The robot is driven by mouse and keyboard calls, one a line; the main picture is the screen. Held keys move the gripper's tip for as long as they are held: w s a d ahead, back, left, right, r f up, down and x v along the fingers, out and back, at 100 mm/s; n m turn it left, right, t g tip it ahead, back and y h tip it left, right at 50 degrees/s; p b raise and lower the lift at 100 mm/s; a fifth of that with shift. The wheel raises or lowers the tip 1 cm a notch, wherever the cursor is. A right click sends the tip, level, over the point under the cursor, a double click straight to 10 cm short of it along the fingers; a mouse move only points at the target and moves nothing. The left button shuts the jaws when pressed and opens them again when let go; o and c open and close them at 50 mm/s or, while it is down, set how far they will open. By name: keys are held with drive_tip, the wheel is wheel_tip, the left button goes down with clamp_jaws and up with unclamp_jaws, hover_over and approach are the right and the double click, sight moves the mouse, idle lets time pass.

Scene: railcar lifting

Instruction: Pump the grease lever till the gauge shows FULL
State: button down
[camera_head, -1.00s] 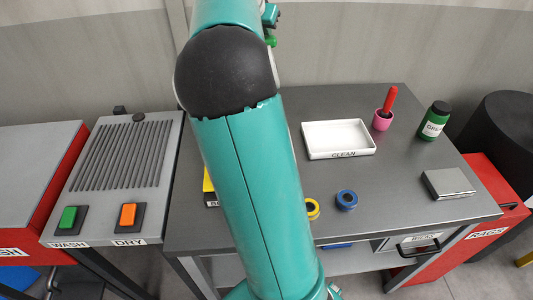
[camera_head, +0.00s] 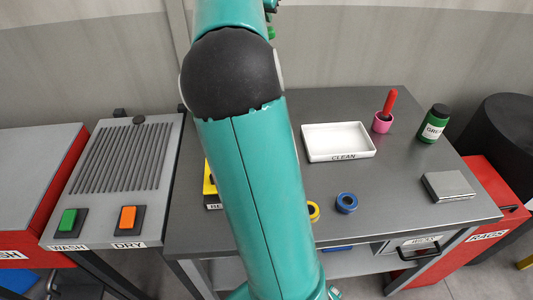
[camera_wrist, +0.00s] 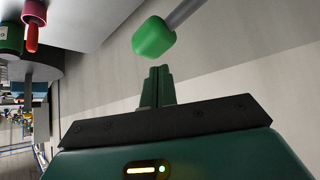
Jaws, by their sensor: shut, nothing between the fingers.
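In the wrist view a green knob (camera_wrist: 154,38) sits on the end of a grey rod (camera_wrist: 185,14), which looks like the grease lever. My gripper (camera_wrist: 160,70) is shut and empty, its fingertips pointing at the knob with a small gap visible between them. In the head view a small green piece (camera_head: 271,33) shows beside my arm at the top; it may be the same knob. My arm hides much of that area. No gauge shows in either view.
The bench (camera_head: 400,190) holds a white CLEAN tray (camera_head: 338,141), a pink cup (camera_head: 382,122) with a red-handled tool, a green bottle (camera_head: 433,124), a grey box (camera_head: 448,185) and blue (camera_head: 346,202) and yellow (camera_head: 314,211) rings. A panel with WASH (camera_head: 68,222) and DRY (camera_head: 127,219) buttons stands left.

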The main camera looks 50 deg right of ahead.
drive_tip(key=shift+r, duration=0.1)
drive_tip(key=shift+r, duration=2.4)
drive_tip(key=s+a+f+n+t+y, duration=0.1)
drive_tip(key=s+a+f+n+y, duration=0.2)
drive_tip(key=a, duration=0.7)
drive_tip(key=s+a+f+n+t+y, duration=0.1)
drive_tip(key=s+a+f+n, duration=0.3)
drive_tip(key=a, duration=0.6)
drive_tip(key=s+a+f+n+t+y, duration=0.1)
drive_tip(key=s+a+f+y, duration=0.3)
drive_tip(key=a, duration=0.7)
drive_tip(key=s+a+f+n, duration=0.6)
drive_tip(key=s+a+f, duration=0.2)
drive_tip(key=s+a, duration=0.5)
drive_tip(key=shift+s+a+f, duration=0.15)
drive_tip(key=shift+s+f, duration=0.05)
drive_tip(key=shift+s, duration=0.05)
drive_tip(key=shift+r, duration=0.1)
